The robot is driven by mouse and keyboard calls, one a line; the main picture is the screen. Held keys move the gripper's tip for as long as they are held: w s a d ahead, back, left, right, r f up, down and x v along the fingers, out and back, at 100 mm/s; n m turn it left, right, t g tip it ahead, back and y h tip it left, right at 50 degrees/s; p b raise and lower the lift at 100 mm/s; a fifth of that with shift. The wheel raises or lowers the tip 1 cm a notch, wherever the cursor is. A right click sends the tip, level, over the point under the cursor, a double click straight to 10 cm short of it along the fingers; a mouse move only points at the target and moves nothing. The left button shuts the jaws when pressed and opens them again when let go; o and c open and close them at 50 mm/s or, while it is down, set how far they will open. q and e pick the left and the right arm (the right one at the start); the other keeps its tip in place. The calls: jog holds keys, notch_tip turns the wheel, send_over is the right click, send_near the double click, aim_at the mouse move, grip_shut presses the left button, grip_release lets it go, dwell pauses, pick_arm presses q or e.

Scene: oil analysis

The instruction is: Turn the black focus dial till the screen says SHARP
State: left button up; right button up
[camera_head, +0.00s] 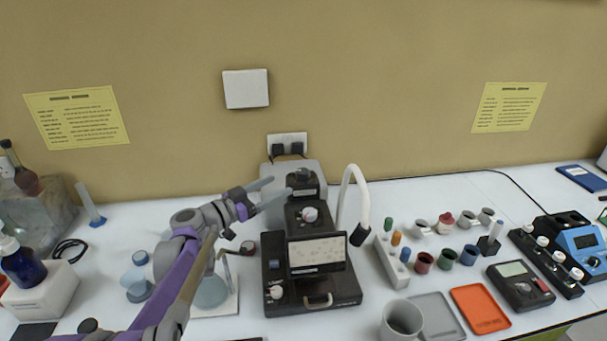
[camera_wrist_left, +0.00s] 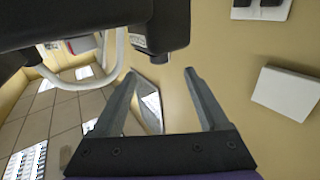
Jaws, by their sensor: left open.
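A black microscope-like instrument (camera_head: 300,285) stands at the middle of the bench. Its small screen (camera_head: 318,252) shows a pale speckled picture; any word on it is too small to read. A pale knob (camera_head: 310,214) is on its upright, and another pale knob (camera_head: 277,292) is on its base. I cannot tell for sure which part is the black focus dial. My left gripper (camera_head: 275,192) is open and empty, beside the instrument's upper left. In the left wrist view its open fingers (camera_wrist_left: 160,75) are below a black instrument part (camera_wrist_left: 162,28). My right gripper is not in view.
A white curved lamp (camera_head: 358,195) arches right of the instrument. Several small cups and a white vial rack (camera_head: 392,265) stand to the right, with a grey tray (camera_head: 437,315) and an orange tray (camera_head: 480,308). A blue bottle (camera_head: 22,262) is at far left.

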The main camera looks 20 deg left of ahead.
aim_at(297, 176)
pick_arm(q)
jog(key=x, duration=1)
jog(key=shift+p, duration=0.4)
grip_shut()
